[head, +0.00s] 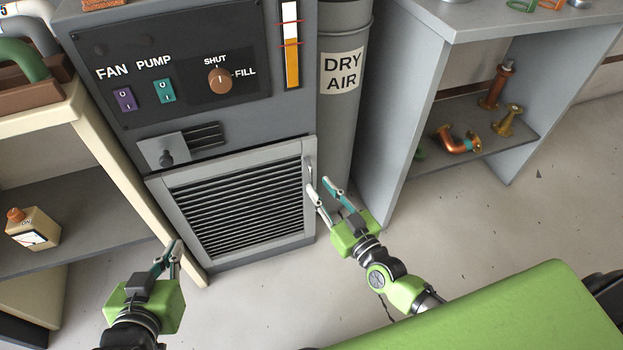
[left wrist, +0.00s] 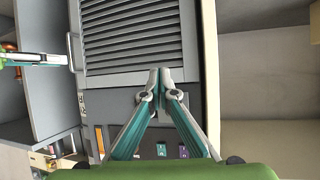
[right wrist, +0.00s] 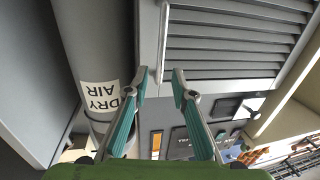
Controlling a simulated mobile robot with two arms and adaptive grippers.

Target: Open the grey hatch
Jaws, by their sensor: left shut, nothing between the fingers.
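The grey hatch (head: 240,205) is a louvred panel in the lower front of the grey cabinet, and it looks closed. Its upright bar handle (head: 308,170) is at the hatch's right edge; the handle also shows in the right wrist view (right wrist: 162,42). My right gripper (head: 319,184) is open beside the handle's lower end. In the right wrist view the handle lies between the lines of its fingers, and I cannot tell whether they touch it. My left gripper (head: 173,246) is shut and empty, low and left of the hatch; its fingertips meet in the left wrist view (left wrist: 159,73).
Above the hatch is a control panel (head: 180,45) with switches and a knob. A dry air cylinder (head: 340,120) stands right of the cabinet. A grey shelf (head: 395,110) with pipe fittings is further right, a beige shelf (head: 110,150) left. The floor before the hatch is clear.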

